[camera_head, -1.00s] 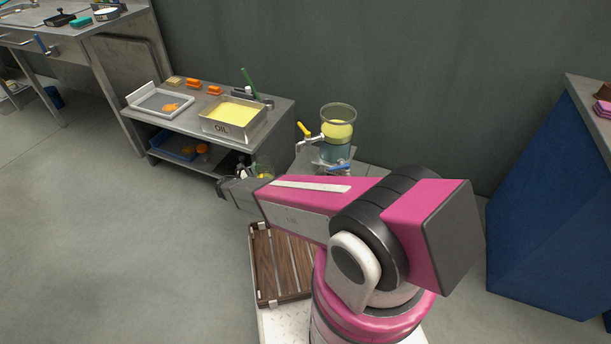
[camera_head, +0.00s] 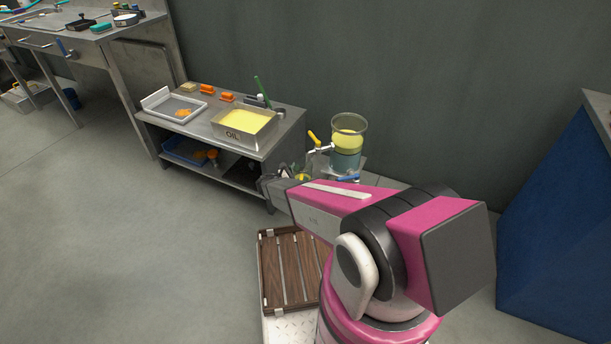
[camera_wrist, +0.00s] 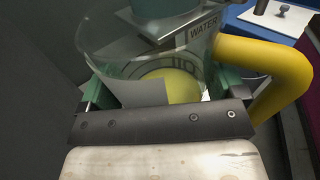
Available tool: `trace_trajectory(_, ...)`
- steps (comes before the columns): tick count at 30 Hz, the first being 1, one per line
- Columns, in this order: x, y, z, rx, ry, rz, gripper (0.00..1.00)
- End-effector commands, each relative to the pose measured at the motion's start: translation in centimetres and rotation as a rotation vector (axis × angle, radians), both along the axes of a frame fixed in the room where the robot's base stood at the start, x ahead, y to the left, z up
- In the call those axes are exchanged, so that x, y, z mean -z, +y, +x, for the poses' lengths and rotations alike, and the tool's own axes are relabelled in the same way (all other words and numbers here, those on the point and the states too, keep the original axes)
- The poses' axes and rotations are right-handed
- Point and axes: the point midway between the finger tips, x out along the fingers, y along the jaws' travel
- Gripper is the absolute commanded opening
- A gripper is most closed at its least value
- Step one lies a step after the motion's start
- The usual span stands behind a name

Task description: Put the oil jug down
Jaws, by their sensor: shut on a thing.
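The oil jug (camera_wrist: 128,62) is clear, with a thick yellow handle (camera_wrist: 268,75) on the right and yellow oil (camera_wrist: 183,86) inside. It fills much of the wrist view. My gripper (camera_wrist: 163,90) is shut on the jug, with green fingers on either side of it. In the head view my gripper (camera_head: 277,187) is low in front of the glass separator (camera_head: 347,142), right of the steel table. The jug is mostly hidden there by my arm. I cannot tell whether the jug's base touches anything.
The steel table (camera_head: 205,132) holds a yellow-filled pan (camera_head: 245,138) marked OIL, a white tray (camera_head: 160,92) and orange pieces. A yellow valve lever (camera_head: 313,137) sticks out from the separator. A blue counter stands right.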

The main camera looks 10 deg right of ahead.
Motion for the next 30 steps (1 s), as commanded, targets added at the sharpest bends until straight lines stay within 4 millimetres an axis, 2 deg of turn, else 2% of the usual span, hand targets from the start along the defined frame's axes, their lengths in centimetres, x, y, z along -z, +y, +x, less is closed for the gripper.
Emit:
trace_trajectory(8,0.0,-3.3,0.9,0.003,0.0,-0.001,0.57)
trace_trajectory(12,1.5,-3.2,1.1,0.0,0.0,-0.001,0.57)
trace_trajectory(23,1.8,-3.2,1.0,0.0,0.0,-0.001,0.57)
trace_trajectory(24,1.8,-3.2,1.0,0.0,-0.001,0.0,0.96)
trace_trajectory(25,1.8,-3.2,1.0,0.0,-0.001,0.0,1.0)
trace_trajectory(30,1.8,-3.2,0.9,0.0,0.0,0.0,1.0)
